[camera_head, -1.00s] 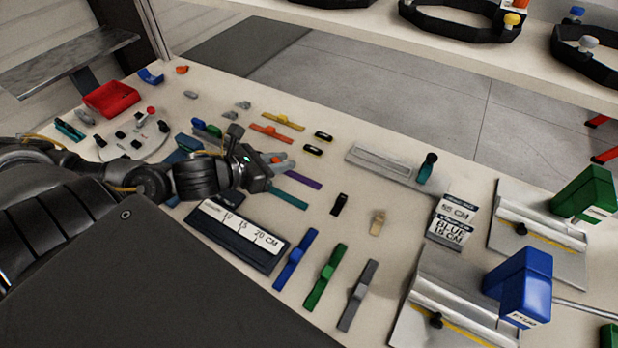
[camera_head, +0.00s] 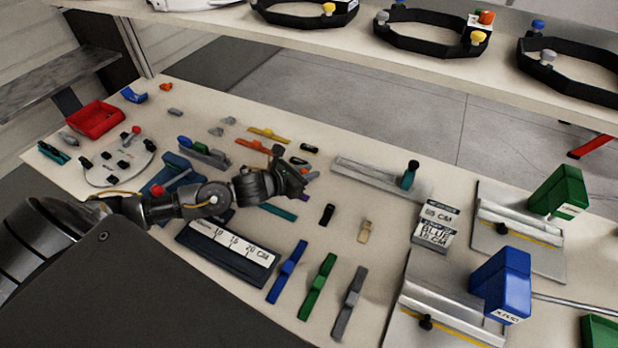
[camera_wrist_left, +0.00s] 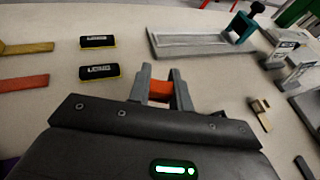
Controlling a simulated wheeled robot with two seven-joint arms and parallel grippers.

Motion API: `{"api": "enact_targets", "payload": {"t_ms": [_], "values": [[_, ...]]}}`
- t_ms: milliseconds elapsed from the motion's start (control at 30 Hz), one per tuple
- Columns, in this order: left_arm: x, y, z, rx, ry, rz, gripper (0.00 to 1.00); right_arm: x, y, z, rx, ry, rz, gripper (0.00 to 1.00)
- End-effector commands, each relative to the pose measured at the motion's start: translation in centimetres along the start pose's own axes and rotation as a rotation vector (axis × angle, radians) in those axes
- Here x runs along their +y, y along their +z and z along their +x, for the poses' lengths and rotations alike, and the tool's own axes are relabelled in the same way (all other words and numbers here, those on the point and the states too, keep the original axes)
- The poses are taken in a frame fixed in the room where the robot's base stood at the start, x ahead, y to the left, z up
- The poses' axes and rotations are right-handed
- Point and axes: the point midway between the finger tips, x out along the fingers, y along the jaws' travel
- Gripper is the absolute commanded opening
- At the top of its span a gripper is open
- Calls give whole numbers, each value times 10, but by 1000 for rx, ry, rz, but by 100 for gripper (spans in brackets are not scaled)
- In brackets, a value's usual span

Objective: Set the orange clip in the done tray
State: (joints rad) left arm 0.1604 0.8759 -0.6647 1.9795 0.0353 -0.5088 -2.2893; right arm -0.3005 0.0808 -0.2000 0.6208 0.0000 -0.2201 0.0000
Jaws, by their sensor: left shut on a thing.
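The orange clip (camera_wrist_left: 160,90) sits between the two fingers of my left gripper (camera_wrist_left: 160,88) in the left wrist view. In the head view my left gripper (camera_head: 298,165) is above the middle of the table, and the clip in it is mostly hidden. A red tray (camera_head: 96,118) stands at the far left of the table. A green tray-like thing (camera_head: 601,330) is cut off at the lower right corner. I cannot tell which is the done tray. My right gripper is not in view.
Blue, green and grey straps lie front centre near a dark ruler block (camera_head: 228,252). Metal fixtures with a blue block (camera_head: 502,285) and a green block (camera_head: 558,192) stand at the right. A grey channel plate (camera_head: 370,178) lies behind. A shelf with helmet rings runs along the back.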

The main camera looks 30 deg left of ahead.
Motion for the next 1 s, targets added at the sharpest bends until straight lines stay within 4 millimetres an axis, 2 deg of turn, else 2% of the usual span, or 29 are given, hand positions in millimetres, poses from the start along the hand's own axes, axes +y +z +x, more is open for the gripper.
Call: {"api": "enact_targets", "payload": {"t_ms": [233, 400, 500, 900, 933, 1000], "values": [[0, -5, 9, 0, -1, -1, 0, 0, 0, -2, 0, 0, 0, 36], [0, -26, 18, 3, 0, -3, 0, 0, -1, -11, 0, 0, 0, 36], [0, -32, 21, 0, 1, -2, 0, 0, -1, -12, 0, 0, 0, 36], [0, -39, 23, 0, 0, 0, 0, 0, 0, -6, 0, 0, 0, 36], [0, -37, 22, 0, 0, 0, 24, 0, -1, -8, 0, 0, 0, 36], [0, -37, 22, 0, 0, 0, 33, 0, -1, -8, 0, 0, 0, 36]]}}
